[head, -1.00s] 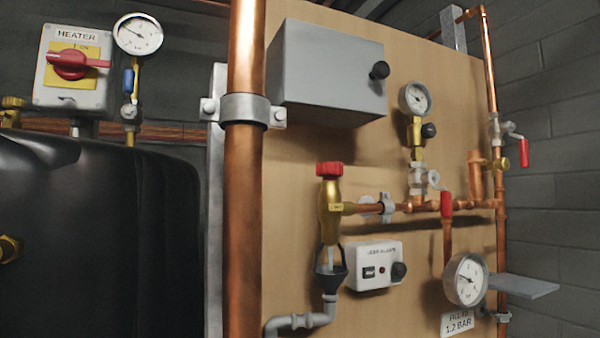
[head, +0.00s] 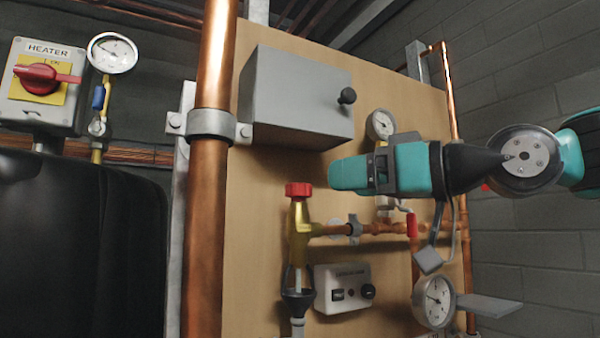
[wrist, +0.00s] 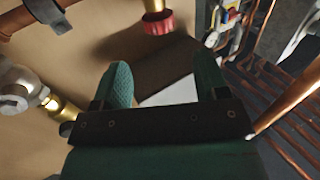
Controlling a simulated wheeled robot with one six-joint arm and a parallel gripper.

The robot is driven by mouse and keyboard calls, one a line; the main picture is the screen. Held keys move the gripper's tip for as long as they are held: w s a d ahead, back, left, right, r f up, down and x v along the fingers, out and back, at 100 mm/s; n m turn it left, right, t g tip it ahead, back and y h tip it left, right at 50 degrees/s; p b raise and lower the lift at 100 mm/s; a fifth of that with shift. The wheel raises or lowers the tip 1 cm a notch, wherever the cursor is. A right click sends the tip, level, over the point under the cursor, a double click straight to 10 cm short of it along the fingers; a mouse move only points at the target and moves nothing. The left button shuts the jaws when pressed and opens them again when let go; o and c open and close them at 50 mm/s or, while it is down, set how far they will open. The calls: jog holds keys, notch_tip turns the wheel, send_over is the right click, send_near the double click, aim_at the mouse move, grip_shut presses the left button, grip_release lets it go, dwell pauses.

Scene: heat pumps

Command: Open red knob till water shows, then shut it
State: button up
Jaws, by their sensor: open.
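The red knob (head: 298,189) sits on top of a brass valve (head: 300,225) on the wooden board. Below the valve is a black funnel (head: 297,300); a pale strip shows between them, and I cannot tell whether it is pipe or water. My teal gripper (head: 338,173) points left, to the right of the knob and apart from it. In the wrist view its two fingers (wrist: 163,82) are spread with nothing held. The red knob (wrist: 158,24) shows there beyond the fingers, near the top edge.
A thick copper pipe (head: 207,200) stands left of the knob. A grey box (head: 297,95) is above, and a white control box (head: 343,288) is below. A gauge (head: 434,302) and grey shelf (head: 488,305) sit lower right. A red-handled valve (head: 412,225) is behind my arm.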

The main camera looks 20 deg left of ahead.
aim_at(299, 184)
jog(key=a+p, duration=0.1)
jog(key=a, duration=0.2)
jog(key=w+a+p, duration=0.1)
jog(key=a, duration=0.2)
jog(key=a+p, duration=0.1)
jog(key=a, duration=0.2)
jog(key=shift+w, duration=0.35)
jog(key=c, duration=0.9)
